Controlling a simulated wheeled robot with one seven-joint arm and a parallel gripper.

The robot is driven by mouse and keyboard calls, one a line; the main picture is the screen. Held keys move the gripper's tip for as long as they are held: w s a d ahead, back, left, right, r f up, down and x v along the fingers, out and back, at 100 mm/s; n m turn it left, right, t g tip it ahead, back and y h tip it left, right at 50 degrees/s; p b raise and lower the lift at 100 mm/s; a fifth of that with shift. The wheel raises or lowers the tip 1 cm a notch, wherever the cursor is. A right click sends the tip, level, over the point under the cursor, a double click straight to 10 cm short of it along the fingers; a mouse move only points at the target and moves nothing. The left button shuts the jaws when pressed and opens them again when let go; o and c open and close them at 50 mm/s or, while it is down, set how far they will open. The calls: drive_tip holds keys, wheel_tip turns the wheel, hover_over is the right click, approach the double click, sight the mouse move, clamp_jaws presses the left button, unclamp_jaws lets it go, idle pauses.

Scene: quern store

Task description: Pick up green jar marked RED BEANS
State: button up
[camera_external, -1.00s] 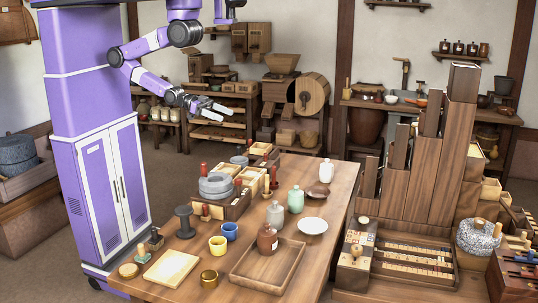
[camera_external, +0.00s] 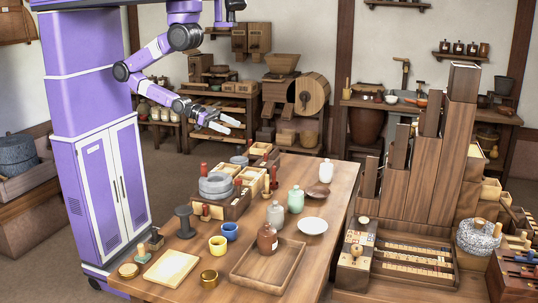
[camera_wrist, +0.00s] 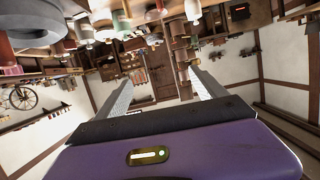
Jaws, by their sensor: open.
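Two pale green jars stand upright on the wooden table: one (camera_external: 275,214) near the middle and one (camera_external: 295,200) just behind and to its right. No label is readable, so I cannot tell which is marked RED BEANS. A greenish jar (camera_wrist: 122,24) also shows at the top of the tilted wrist view. My gripper (camera_external: 229,125) is open and empty, in the air above and behind the table's left part, well apart from both jars. Its two spread fingers (camera_wrist: 160,88) show in the wrist view with nothing between them.
A brown jar (camera_external: 267,240) stands beside a wooden tray (camera_external: 240,275). A white plate (camera_external: 312,226), a white jar (camera_external: 326,170) and a brown bowl (camera_external: 318,190) lie around the green jars. A box with a grey quern (camera_external: 216,186) stands left.

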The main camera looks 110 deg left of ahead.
drive_tip(key=w+f+b, duration=0.1)
drive_tip(key=w+f, duration=0.3)
drive_tip(key=w+d+f+m+h+b, duration=0.1)
drive_tip(key=w+f+b, duration=0.1)
drive_tip(key=w+f, duration=0.3)
drive_tip(key=w+f+g+h+b, duration=0.1)
drive_tip(key=w+f, duration=0.4)
drive_tip(key=shift+d+m+b, duration=0.35)
drive_tip(key=shift+d+m, duration=0.05)
drive_tip(key=w+d+f+m+h+b, duration=0.2)
drive_tip(key=w+d+f+b, duration=0.15)
drive_tip(key=w, duration=0.45)
drive_tip(key=m+g+h+b, duration=0.1)
drive_tip(key=m+h, duration=0.1)
drive_tip(key=h, duration=0.1)
approach(300, 196)
drive_tip(key=w, duration=0.2)
drive_tip(key=shift+w+d+f+m+g+h, duration=0.15)
drive_tip(key=shift+w+f+m+g+h, duration=0.15)
drive_tip(key=shift+f+g+h, duration=0.15)
drive_tip(key=shift+p+x, duration=0.55)
drive_tip(key=shift+x, duration=3.2)
drive_tip(key=shift+f, duration=0.15)
drive_tip(key=shift+c, duration=0.2)
clamp_jaws()
